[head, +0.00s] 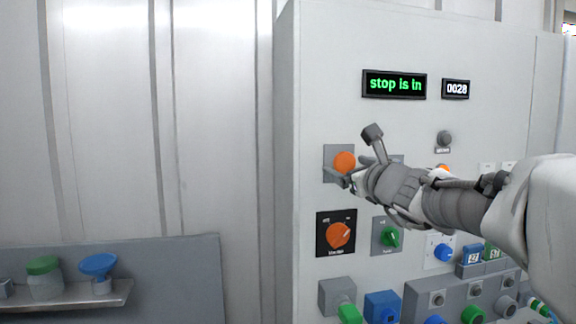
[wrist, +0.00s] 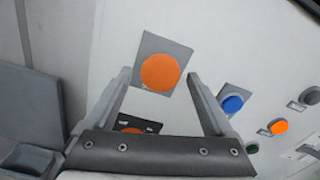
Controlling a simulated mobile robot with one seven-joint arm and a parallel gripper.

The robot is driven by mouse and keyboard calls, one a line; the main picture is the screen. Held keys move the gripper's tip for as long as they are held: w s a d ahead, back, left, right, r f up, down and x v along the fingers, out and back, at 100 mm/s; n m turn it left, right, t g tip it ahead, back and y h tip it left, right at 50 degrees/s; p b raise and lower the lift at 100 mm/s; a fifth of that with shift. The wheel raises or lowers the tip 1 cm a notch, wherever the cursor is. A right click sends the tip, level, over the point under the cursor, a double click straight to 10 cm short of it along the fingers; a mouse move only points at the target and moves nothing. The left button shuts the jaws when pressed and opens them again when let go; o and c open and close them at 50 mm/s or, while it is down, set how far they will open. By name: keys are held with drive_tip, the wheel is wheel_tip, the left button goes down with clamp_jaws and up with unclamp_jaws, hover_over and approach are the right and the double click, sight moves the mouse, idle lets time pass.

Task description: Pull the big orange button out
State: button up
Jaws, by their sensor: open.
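The big orange button (head: 344,161) sits on a grey square plate on the control panel, and it also shows in the wrist view (wrist: 160,72). A display (head: 394,84) above it reads "stop is in". My gripper (head: 350,174) is at the panel, close to the button's lower right in the head view. In the wrist view, my gripper's two fingers (wrist: 158,75) are spread, with the button between and just beyond their tips. No contact with the button is visible, and the gap to it is hard to judge.
Below the button is an orange rotary knob (head: 338,235) on a black plate. A green knob (head: 390,237) and a blue button (wrist: 233,104) are nearby. A shelf (head: 70,298) with two small vessels is at the left.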

clamp_jaws()
idle(0.6)
